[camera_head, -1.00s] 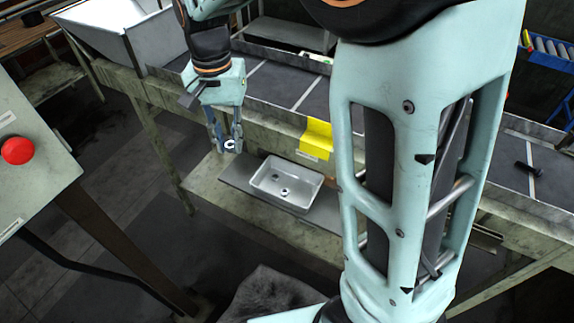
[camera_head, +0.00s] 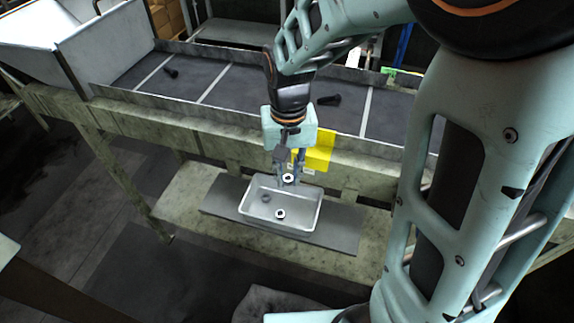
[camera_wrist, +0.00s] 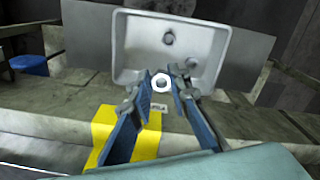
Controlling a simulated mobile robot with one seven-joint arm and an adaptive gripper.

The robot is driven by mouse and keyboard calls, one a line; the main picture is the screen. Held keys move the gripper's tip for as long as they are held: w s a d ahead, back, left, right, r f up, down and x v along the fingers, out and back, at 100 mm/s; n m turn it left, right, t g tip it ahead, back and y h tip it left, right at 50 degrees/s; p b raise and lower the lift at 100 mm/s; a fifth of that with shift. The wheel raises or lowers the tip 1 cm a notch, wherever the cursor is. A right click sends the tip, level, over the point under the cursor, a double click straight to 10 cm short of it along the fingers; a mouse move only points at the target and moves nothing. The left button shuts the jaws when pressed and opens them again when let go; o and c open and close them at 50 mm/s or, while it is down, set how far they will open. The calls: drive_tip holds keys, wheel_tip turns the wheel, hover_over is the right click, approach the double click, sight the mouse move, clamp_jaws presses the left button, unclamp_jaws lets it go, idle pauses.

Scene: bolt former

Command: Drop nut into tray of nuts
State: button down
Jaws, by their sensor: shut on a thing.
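My gripper (camera_head: 288,180) is shut on a silver nut (camera_head: 288,178) and holds it above the back edge of the tray. The tray (camera_head: 305,226) is a light grey rectangular pan on a dark mat, and a loose nut (camera_head: 280,214) lies on its floor. In the wrist view the held nut (camera_wrist: 161,83) sits between the blue fingertips, in front of the tray (camera_wrist: 135,50). The loose nut (camera_wrist: 191,63) is partly visible there.
A yellow sheet (camera_head: 319,150) hangs from the bench edge close behind my gripper. The conveyor (camera_head: 235,97) behind carries dark bolts (camera_head: 329,100). The dark mat (camera_head: 338,233) leaves free room right of the tray. A blue round object (camera_wrist: 29,64) shows in the wrist view.

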drive_tip(key=shift+d+f, duration=0.1)
drive_tip(key=shift+f, duration=0.3)
wheel_tip(320, 180, down, 6)
drive_tip(key=b, duration=0.4)
drive_tip(key=shift+r+b, duration=0.2)
drive_tip(key=shift+b, duration=0.2)
drive_tip(key=c, duration=1.7)
unclamp_jaws()
drive_tip(key=shift+c, duration=0.2)
drive_tip(key=shift+r, duration=0.1)
wheel_tip(320, 180, up, 12)
